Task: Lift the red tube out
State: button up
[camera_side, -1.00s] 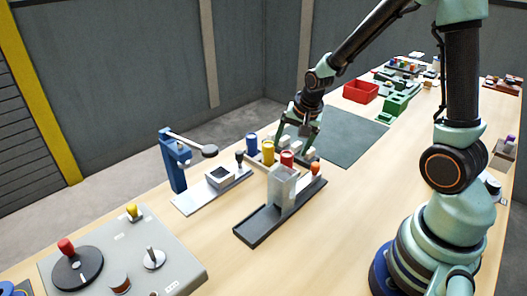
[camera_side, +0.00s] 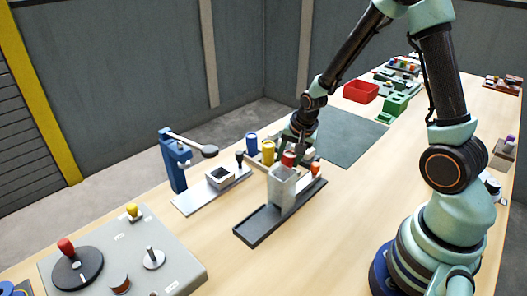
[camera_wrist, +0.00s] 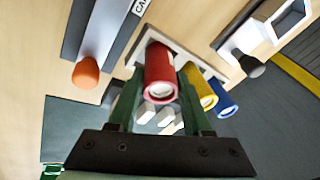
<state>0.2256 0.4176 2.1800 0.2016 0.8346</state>
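The red tube (camera_side: 288,159) stands in a pale rack beside a yellow tube (camera_side: 268,152) and a blue tube (camera_side: 252,144). In the wrist view the red tube (camera_wrist: 160,75) shows its round pale-centred end between the two green fingers of my gripper (camera_wrist: 160,88). The fingers are apart, one on each side of the tube, with what looks like a narrow gap. In the side view my gripper (camera_side: 292,150) is low over the rack at the red tube and partly hides it. The yellow tube (camera_wrist: 192,75) and blue tube (camera_wrist: 222,100) lie just past the right finger.
A grey upright box on a dark rail (camera_side: 262,228) stands close in front of the rack. An orange knob (camera_side: 315,168) is right beside my gripper. A blue press (camera_side: 175,165) stands to the left. A dark green mat (camera_side: 350,140) behind is clear.

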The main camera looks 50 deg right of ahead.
aim_at(288, 155)
jog(key=shift+w, duration=0.1)
grip_shut()
jog(key=shift+w+r, duration=0.1)
jog(key=shift+r, duration=0.7)
notch_tip(288, 155, up, 18)
jog(key=shift+r, duration=0.25)
